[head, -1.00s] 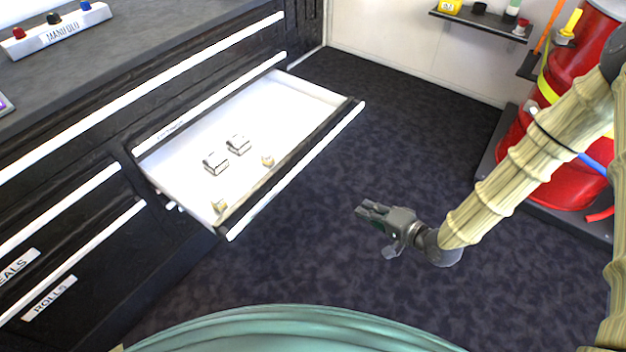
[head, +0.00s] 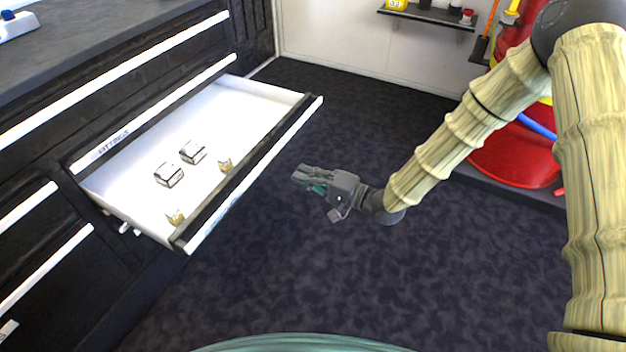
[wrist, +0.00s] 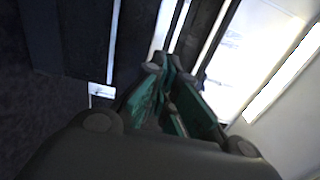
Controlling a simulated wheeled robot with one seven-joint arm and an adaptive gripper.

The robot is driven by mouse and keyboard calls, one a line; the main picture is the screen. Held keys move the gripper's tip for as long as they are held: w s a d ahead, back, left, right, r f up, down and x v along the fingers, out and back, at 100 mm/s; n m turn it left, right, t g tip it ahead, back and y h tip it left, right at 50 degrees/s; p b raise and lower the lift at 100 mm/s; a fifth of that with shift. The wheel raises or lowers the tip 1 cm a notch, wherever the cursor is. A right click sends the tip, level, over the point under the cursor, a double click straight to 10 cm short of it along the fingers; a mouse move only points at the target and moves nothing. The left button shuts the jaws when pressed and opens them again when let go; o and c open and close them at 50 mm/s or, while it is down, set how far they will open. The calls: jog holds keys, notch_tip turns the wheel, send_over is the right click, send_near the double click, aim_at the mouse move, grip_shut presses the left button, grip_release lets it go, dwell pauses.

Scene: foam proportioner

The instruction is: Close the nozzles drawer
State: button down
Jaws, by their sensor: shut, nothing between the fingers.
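One drawer (head: 240,110) stands pulled out from the black cabinet in the head view. It has a white inside and a dark front with a long white handle strip (head: 262,165). No label on this drawer's front can be read; the label above its opening looks like "FITTINGS". Two silver blocks and two small brass pieces lie in it. My gripper (head: 308,180) is shut and empty, in front of the drawer front and apart from it, pointing toward it. The wrist view shows my gripper's fingers (wrist: 170,88) with dark and white strips beyond.
The black cabinet (head: 50,120) has other drawers, which look shut, at left. A red tank (head: 515,155) stands at right behind my arm. A small wall shelf (head: 425,16) holds several items. The dark floor (head: 330,290) around my gripper is clear.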

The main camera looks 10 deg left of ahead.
aim_at(266, 161)
jog(key=b+x, duration=0.1)
jog(key=x, duration=0.7)
jog(key=shift+a+f, duration=0.15)
jog(key=shift+a, duration=0.05)
jog(key=shift+w+a, duration=0.15)
jog(key=shift+a, duration=0.1)
jog(key=shift+a, duration=0.1)
